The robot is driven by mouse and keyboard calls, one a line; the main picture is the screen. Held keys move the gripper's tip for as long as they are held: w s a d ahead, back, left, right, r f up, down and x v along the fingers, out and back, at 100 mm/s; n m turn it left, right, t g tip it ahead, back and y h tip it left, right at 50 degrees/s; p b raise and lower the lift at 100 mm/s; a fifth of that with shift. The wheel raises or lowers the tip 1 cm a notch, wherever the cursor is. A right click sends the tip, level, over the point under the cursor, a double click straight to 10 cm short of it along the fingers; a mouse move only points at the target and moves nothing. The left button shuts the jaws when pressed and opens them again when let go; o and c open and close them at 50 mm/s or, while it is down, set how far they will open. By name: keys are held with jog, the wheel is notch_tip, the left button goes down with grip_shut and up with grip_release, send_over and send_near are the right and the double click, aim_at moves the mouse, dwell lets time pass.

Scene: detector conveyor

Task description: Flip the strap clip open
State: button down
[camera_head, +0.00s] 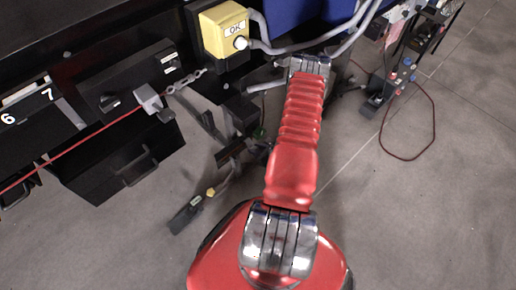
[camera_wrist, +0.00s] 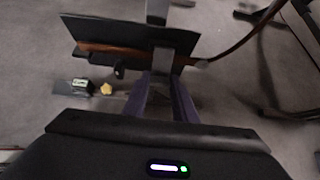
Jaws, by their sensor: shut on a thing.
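In the wrist view, a brown strap (camera_wrist: 225,52) runs across a dark flat plate (camera_wrist: 95,32). A grey piece (camera_wrist: 162,60) sits at the strap, apparently the strap clip; its state is too blurred to tell. My gripper (camera_wrist: 163,85) has its two fingers at this grey piece, shut on it. The contact itself is partly hidden. In the head view, my gripper (camera_head: 238,152) is low beside the conveyor, near the dark plate, and small and cluttered there.
A red cord (camera_head: 80,139) runs to a grey bracket (camera_head: 148,99). A dark device (camera_head: 186,214) with a yellow knob lies on the floor. A tool stand (camera_head: 392,80) is at right.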

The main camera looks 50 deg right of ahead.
jog(key=shift+s+d, duration=0.1)
jog(key=shift+s, duration=0.05)
jog(key=c, duration=1.5)
grip_release()
jog(key=shift+o, duration=0.3)
jog(key=v, duration=1.3)
jog(key=shift+s+r, duration=0.2)
